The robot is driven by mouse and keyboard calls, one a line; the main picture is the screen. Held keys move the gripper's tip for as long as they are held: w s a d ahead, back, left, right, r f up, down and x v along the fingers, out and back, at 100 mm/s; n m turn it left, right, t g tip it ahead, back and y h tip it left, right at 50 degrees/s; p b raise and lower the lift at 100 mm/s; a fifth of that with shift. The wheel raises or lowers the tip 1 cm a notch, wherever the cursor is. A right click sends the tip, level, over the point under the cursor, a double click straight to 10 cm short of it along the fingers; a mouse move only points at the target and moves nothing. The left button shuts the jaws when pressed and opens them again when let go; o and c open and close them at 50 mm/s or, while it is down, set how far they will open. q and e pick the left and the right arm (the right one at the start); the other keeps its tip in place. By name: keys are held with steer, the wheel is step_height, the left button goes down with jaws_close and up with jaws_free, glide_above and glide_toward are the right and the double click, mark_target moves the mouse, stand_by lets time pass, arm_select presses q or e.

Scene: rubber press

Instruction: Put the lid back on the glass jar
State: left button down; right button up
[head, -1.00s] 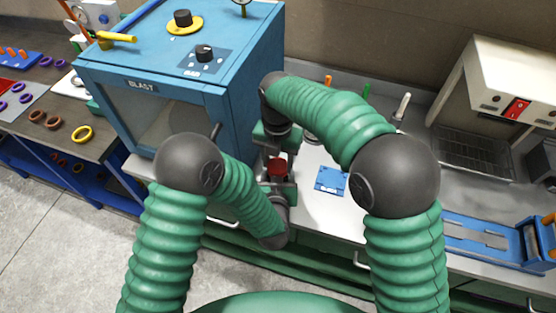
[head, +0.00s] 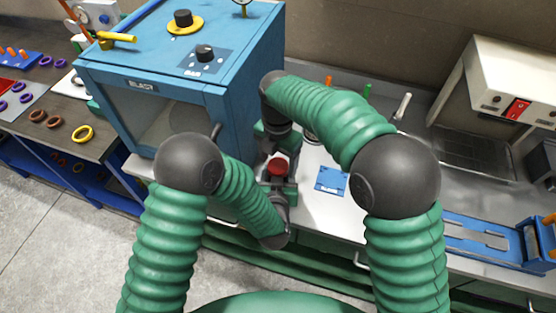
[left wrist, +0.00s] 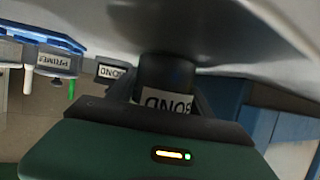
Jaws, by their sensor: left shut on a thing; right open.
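The dark jar (left wrist: 165,72) with an upside-down BOND label stands between my left gripper's fingers in the left wrist view. My left gripper (head: 279,187) is shut on it, low in the middle of the head view. The red round lid (head: 277,167) shows at the top of the held jar in the head view; its exact seating is too small to tell. My right gripper (head: 270,142) is open just beyond and above the red lid, apart from it. Its fingers are partly hidden by the wrist and the cabinet's shadow.
A blue blast cabinet (head: 150,85) stands close on the left. A blue plate (head: 331,180) lies on the white worktop to the right. Several coloured-handled tools stand behind my right arm. A white machine with a red switch (head: 517,108) is at far right.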

step_height(320, 180, up, 4)
steer(key=shift+r, duration=0.15)
steer(key=shift+c, duration=0.2)
step_height(320, 180, up, 4)
steer(key=n, duration=0.3)
steer(key=shift+f, duration=0.25)
step_height(320, 180, down, 8)
steer(key=shift+f, duration=0.1)
